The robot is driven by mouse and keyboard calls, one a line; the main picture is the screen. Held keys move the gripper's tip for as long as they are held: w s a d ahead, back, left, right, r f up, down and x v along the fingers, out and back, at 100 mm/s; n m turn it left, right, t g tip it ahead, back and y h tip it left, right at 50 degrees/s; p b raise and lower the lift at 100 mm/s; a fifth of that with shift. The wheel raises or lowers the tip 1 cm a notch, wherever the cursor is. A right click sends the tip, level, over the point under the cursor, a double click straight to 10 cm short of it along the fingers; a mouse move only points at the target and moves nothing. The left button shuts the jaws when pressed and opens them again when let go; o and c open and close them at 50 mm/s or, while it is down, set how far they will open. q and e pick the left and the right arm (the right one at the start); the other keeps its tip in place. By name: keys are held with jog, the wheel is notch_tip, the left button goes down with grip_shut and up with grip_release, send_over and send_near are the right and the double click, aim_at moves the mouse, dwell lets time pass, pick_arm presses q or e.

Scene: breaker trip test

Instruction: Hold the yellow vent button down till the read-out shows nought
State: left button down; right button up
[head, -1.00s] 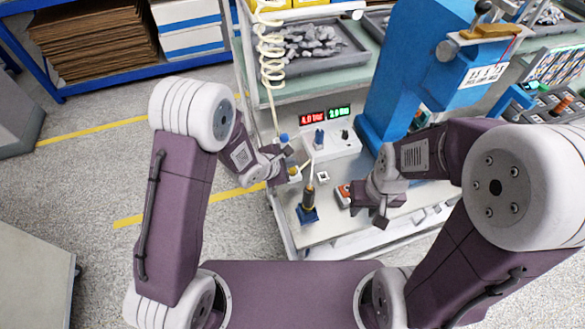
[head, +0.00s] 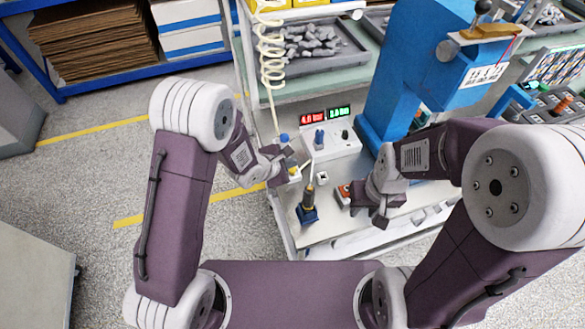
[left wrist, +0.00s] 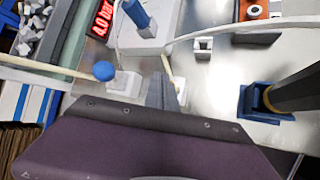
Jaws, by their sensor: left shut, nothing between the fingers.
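My left gripper (head: 291,172) is shut with nothing between its fingers. It is at the left side of the bench, by a small white block with a yellow patch (head: 295,171) at the fingertips. In the left wrist view the fingers (left wrist: 162,90) point at a white block (left wrist: 180,84) that they partly cover. The yellow button's top is hidden there, so I cannot tell whether it is pressed. The red read-out (head: 312,118) seems to show 4.0 bar, beside a green read-out (head: 339,112). My right gripper (head: 379,212) hangs over the bench's front edge; its jaw opening is unclear.
A blue knob (left wrist: 104,71) on a white block stands left of the left fingers. A tool in a blue holder (head: 307,213) stands to the right. A white control box (head: 330,145), a blue press (head: 390,85) and a coiled hose (head: 271,55) are behind.

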aim_at(290, 171)
pick_arm(q)
jog(key=shift+f, duration=0.3)
jog(key=shift+f+b, duration=0.3)
jog(key=shift+f, duration=0.25)
dwell(0.5)
dwell(1.9)
jog(key=shift+r+p, duration=0.95)
jog(key=shift+p, duration=0.15)
jog(key=shift+r, duration=0.1)
notch_tip(290, 171, up, 5)
jog(key=p, duration=0.5)
